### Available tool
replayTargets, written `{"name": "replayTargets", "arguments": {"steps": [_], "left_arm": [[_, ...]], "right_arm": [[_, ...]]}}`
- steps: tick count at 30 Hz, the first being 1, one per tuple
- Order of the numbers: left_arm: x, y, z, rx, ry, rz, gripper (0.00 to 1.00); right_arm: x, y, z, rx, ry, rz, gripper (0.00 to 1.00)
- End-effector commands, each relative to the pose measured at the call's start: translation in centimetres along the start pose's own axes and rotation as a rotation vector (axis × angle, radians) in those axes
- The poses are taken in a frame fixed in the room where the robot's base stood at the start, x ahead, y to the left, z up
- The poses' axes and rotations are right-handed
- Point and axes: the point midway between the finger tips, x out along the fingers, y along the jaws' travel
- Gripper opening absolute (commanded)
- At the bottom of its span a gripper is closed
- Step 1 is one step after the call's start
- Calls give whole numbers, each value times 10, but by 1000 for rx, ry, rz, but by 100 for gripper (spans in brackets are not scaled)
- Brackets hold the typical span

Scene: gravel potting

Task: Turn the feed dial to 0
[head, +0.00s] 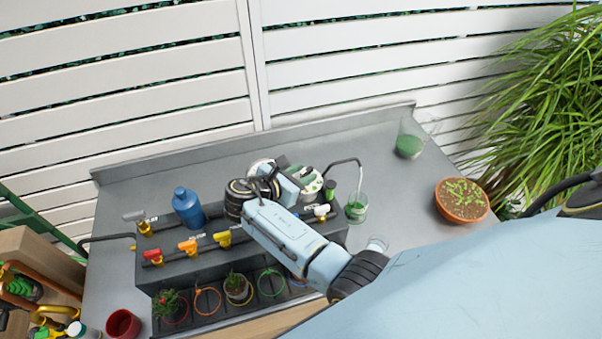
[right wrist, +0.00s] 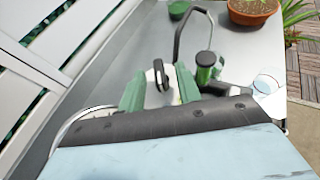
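The feed dial shows in the right wrist view as a pale round face with an upright black knob (right wrist: 160,75). In the head view its white and green face (head: 311,184) is partly covered by my right gripper (head: 292,172). My right gripper also shows in the right wrist view (right wrist: 160,88), its two green fingers standing apart on either side of the knob. Small gaps show between the knob and the fingers, so it is open around the knob. The dial's markings and setting cannot be read. My left gripper is not in view.
A grey valve bench (head: 190,262) carries a blue bottle (head: 188,208) and red, orange and yellow valve handles. A curved spout stands over a green-filled glass (head: 356,208) right of the dial. A terracotta pot (head: 462,201) and a green beaker (head: 409,145) stand farther right.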

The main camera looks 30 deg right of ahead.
Motion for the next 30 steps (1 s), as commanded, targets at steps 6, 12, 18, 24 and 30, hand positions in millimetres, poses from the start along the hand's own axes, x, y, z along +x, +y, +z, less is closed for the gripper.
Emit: {"name": "replayTargets", "arguments": {"steps": [6,12,18,24,30], "left_arm": [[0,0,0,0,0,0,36],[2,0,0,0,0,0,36],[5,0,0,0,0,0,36],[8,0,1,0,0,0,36],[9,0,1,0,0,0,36]], "right_arm": [[-3,1,0,0,-1,2,34],[-31,0,-1,1,3,3,34],[-78,1,-1,2,2,4,34],[-115,0,-1,1,2,2,34],[-132,0,0,0,-1,1,34]]}}
